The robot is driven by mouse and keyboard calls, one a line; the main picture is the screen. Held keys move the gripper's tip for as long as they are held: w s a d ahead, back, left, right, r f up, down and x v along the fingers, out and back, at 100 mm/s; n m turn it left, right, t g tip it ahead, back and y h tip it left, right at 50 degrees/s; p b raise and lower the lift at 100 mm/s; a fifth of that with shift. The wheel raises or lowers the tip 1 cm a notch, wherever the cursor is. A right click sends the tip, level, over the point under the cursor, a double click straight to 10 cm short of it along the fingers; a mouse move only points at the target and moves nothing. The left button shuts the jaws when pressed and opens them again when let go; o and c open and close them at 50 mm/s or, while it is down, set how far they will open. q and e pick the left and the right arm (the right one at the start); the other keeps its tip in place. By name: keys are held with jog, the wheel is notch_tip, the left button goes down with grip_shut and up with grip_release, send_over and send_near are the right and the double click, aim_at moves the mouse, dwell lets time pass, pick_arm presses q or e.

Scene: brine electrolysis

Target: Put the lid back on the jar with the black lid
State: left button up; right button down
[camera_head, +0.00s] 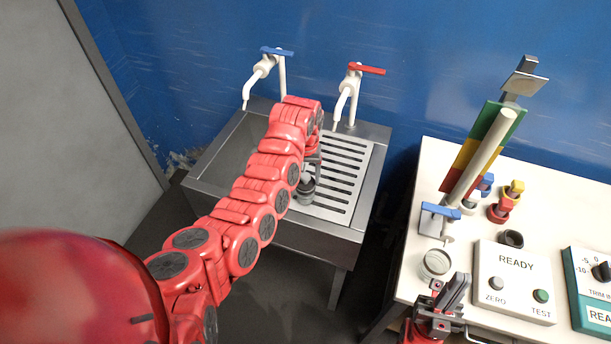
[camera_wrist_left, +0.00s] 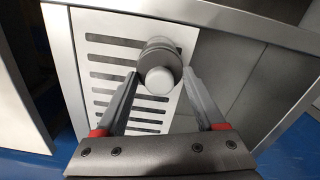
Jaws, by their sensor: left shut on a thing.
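My left gripper (camera_head: 313,168) is over the sink's drainboard, partly hidden by its own arm. It is shut on a dark grey round piece with a pale knob (camera_head: 304,190). In the left wrist view the fingers (camera_wrist_left: 162,92) stand on either side of the pale knob (camera_wrist_left: 159,80), with the dark round body behind it. I cannot tell whether this is the lid alone or the lid on a jar, nor whether it touches the drainboard. My right gripper (camera_head: 452,296) is at the white table's front edge; its jaw opening cannot be made out.
The steel sink (camera_head: 375,150) has a slotted drainboard (camera_head: 345,160), a blue-handled tap (camera_head: 265,68) and a red-handled tap (camera_head: 350,90). The white table (camera_head: 435,160) holds a round clear vessel (camera_head: 436,264), a small dark cup (camera_head: 511,239), a READY box (camera_head: 515,280) and a tall column (camera_head: 480,155).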

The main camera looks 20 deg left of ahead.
dwell(0.3)
pick_arm(q)
jog(key=o, duration=1.3)
jog(key=shift+r, duration=0.1)
jog(key=shift+r+p, duration=0.35)
jog(key=shift+r, duration=2)
jog(key=shift+r+p, duration=0.95)
jog(key=shift+r, duration=0.15)
grip_shut()
